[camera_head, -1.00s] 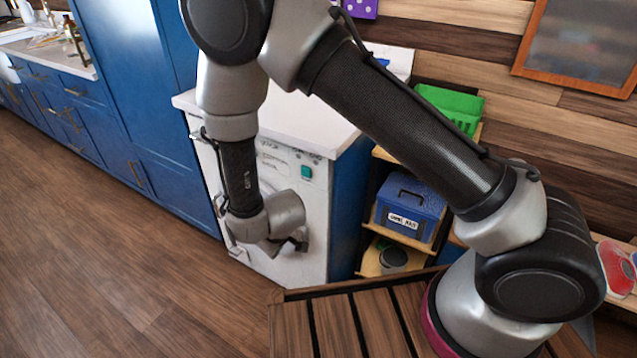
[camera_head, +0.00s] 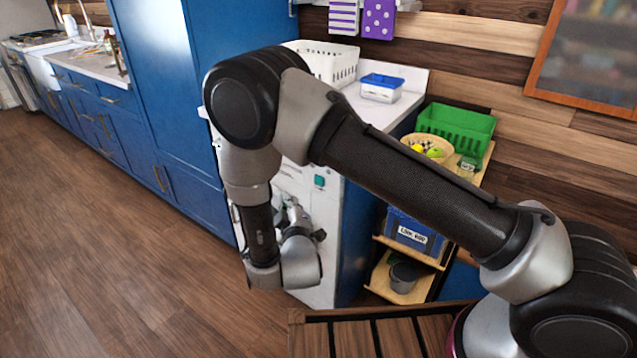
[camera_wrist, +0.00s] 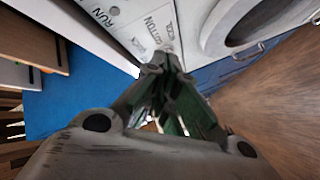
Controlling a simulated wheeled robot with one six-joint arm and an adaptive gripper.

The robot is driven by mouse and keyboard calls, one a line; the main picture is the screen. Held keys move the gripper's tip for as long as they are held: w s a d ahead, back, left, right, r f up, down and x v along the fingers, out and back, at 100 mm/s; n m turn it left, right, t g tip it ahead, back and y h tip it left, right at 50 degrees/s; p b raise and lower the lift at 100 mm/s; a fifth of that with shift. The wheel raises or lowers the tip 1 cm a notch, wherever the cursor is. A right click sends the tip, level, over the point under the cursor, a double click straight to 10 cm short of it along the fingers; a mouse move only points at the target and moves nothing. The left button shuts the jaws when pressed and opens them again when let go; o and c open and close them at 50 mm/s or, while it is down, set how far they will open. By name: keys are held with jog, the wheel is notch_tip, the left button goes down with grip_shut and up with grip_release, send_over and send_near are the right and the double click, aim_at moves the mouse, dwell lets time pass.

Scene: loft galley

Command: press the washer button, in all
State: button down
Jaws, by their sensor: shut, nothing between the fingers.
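The white washer (camera_head: 329,212) stands under the counter, its front partly hidden behind my arm. In the wrist view the washer panel (camera_wrist: 140,22) carries labels, including RUN, QUICK and COTTON, with the round door (camera_wrist: 255,22) to the right. I cannot make out the green button there. My gripper (camera_wrist: 163,66) is shut and empty, with its tips towards the panel. I cannot tell whether they touch it. In the head view my wrist is in front of the washer, below the button.
A white basket (camera_head: 328,62) and a blue-lidded box (camera_head: 381,88) stand on the counter. To the right, a shelf holds a green crate (camera_head: 455,128), a fruit bowl (camera_head: 428,147), a blue box (camera_head: 408,232) and a grey pot (camera_head: 403,276). Open wooden floor (camera_head: 110,250) lies to the left.

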aim_at(319, 181)
jog(key=w+d, duration=0.5)
jog(key=w, duration=0.2)
jog(key=shift+d, duration=0.2)
dwell(1.5)
jog(key=shift+w+d, duration=0.25)
jog(key=shift+w, duration=0.05)
jog(key=shift+w+d, duration=0.3)
jog(key=shift+w, duration=0.1)
dwell(0.8)
dwell(0.4)
jog(key=shift+s+a, duration=0.5)
jog(key=shift+s, duration=0.2)
